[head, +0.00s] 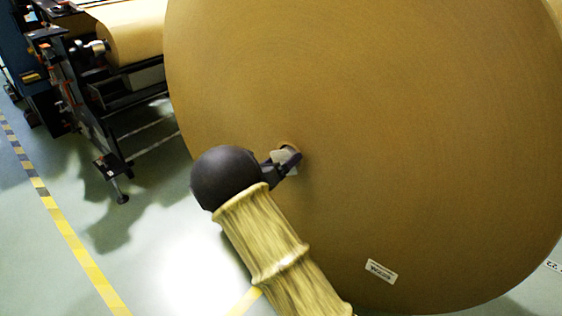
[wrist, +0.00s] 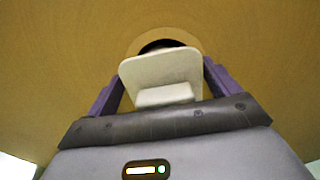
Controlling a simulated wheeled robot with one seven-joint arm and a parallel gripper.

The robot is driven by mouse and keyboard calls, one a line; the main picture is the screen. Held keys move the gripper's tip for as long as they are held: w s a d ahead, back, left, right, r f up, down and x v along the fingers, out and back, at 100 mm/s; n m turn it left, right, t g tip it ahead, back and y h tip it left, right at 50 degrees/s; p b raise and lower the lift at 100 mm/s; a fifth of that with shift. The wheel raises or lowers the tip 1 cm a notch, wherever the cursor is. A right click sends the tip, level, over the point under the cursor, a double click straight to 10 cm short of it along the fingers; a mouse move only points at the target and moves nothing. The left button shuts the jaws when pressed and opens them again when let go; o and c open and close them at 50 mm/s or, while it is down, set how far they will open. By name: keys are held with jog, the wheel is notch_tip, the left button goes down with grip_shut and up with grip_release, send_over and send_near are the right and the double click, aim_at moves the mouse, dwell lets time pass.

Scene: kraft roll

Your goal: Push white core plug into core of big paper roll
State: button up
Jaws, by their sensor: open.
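The big paper roll (head: 400,120) stands with its brown flat end facing me. Its core (head: 289,146) is a small round hole with a lighter ring around it. The white core plug (wrist: 158,70), a pale square plate with a raised grip block, is in front of the core opening. A dark sliver of the core (wrist: 160,44) shows above the plate. How deep the plug sits is hidden behind its plate. My gripper (head: 290,160) is open at the core, with one finger on each side of the plug; it also shows in the wrist view (wrist: 162,82).
A label (head: 381,271) is on the lower part of the roll's face. A machine with a smaller paper roll (head: 130,32) stands at the upper left. Yellow floor tape (head: 75,238) crosses the open green floor on the left.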

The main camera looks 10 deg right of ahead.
jog(key=shift+d+r, duration=0.35)
jog(key=shift+d, duration=0.25)
jog(key=p+v, duration=0.4)
jog(key=v, duration=1.4)
jog(key=shift+w+a+f, duration=0.2)
jog(key=shift+a, duration=0.2)
